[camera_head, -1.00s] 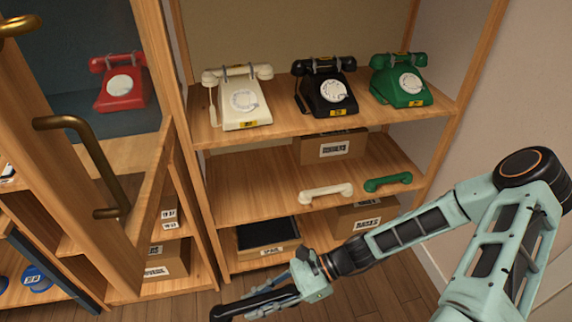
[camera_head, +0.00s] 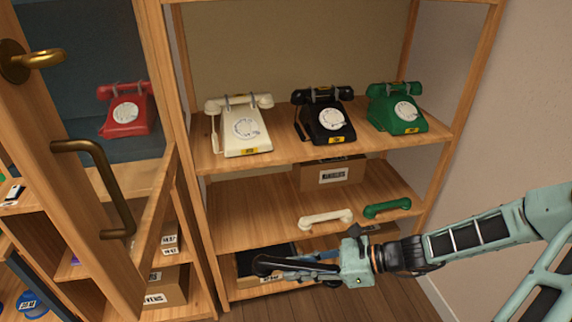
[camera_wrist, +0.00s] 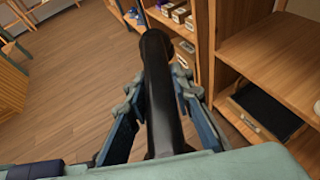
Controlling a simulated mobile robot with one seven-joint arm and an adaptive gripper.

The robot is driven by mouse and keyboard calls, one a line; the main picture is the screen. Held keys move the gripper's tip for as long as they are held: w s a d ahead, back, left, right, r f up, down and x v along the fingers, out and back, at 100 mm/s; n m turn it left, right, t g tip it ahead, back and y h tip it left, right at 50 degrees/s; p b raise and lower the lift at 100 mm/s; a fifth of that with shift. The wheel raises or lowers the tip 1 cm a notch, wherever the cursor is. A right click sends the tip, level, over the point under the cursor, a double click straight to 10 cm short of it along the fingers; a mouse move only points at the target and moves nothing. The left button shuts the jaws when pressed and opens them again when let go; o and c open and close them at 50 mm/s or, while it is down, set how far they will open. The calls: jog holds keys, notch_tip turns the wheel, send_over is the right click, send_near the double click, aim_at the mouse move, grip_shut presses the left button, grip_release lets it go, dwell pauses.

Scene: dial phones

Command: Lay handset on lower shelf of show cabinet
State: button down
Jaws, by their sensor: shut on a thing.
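My gripper (camera_head: 318,270) is shut on a black handset (camera_head: 264,266), held in front of the cabinet's bottom level. In the wrist view the black handset (camera_wrist: 158,85) lies lengthwise between the fingers, its far end pointing away. The wooden show cabinet (camera_head: 182,90) stands open in front. Its upper shelf (camera_head: 285,140) carries a white phone (camera_head: 241,128), a black phone (camera_head: 325,118) and a green phone (camera_head: 396,108). On the shelf below (camera_head: 250,212), a white handset (camera_head: 326,218) and a green handset (camera_head: 387,208) lie near the front edge.
A cardboard box (camera_head: 334,174) stands at the back of the shelf with handsets; its left part is bare. A dark-topped box (camera_head: 246,264) sits on the bottom level. A door with a brass handle (camera_head: 95,180) and a red phone (camera_head: 127,110) are at left.

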jog(key=w+d+r+m+t+h, duration=0.2)
jog(key=w+d+r+m+t, duration=0.3)
jog(key=w+d+r, duration=0.5)
notch_tip(320, 180, up, 25)
jog(key=p, duration=3)
jog(key=shift+s+d, duration=0.25)
jog(key=shift+d, duration=0.15)
notch_tip(320, 180, down, 6)
jog(key=s+d+t, duration=0.1)
jog(key=shift+s+m+h, duration=0.3)
